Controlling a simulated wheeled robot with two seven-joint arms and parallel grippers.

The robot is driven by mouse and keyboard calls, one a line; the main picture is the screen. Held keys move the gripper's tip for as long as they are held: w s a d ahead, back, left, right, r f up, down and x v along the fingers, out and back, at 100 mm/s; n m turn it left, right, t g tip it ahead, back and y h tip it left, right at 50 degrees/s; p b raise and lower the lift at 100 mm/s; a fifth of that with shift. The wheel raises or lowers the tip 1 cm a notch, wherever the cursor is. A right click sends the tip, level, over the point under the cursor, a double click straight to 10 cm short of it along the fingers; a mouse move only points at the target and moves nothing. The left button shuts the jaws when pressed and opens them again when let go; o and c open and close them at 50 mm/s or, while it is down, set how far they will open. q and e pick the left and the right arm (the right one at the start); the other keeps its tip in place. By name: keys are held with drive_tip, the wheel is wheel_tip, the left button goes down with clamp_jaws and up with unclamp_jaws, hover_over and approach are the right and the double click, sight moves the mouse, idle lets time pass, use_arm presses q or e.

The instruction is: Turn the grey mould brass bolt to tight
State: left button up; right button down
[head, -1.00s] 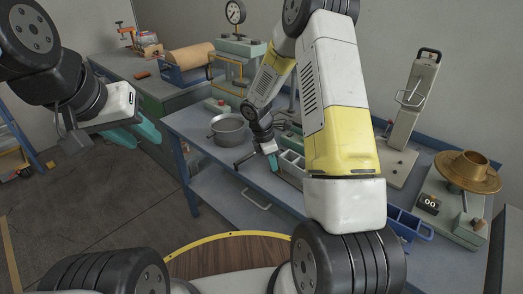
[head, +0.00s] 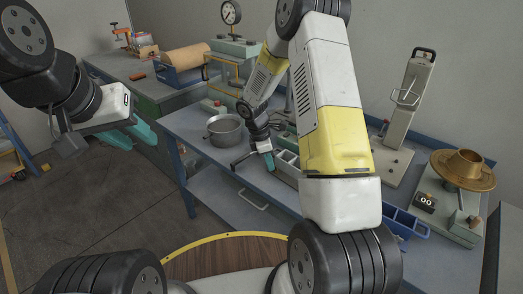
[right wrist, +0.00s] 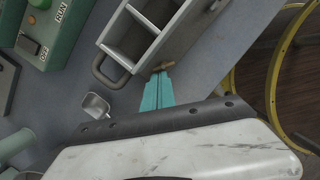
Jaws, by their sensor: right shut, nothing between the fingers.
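The grey mould (right wrist: 168,42) is an open box with compartments; in the head view it shows on the bench (head: 287,170), partly hidden behind my right arm. The brass bolt (right wrist: 168,66) is a small brass piece at the mould's end wall, beside its curved handle. My right gripper (right wrist: 160,76) is shut and empty, its teal fingertips right at the bolt; I cannot tell whether they touch it. It also shows in the head view (head: 269,162) at the mould's near end. My left gripper (head: 133,136) hangs at the left, away from the bench, its teal fingers apart.
A metal pot (head: 224,132) stands left of the mould. A metal scoop (right wrist: 96,106) lies near my right fingers. A green switch box (right wrist: 50,30) is beside the mould. A blue tray (head: 408,224) and a brass flow table (head: 462,170) are at the right.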

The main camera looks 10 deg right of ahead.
drive_tip(key=shift+w+m, duration=0.15)
drive_tip(key=shift+m, duration=0.45)
drive_tip(key=shift+w+d+m+g, duration=0.2)
drive_tip(key=shift+m+g, duration=0.1)
drive_tip(key=shift+m, duration=0.8)
drive_tip(key=shift+w+d+m+g, duration=0.2)
drive_tip(key=shift+m+g, duration=0.1)
drive_tip(key=shift+m, duration=0.8)
drive_tip(key=shift+y, duration=0.3)
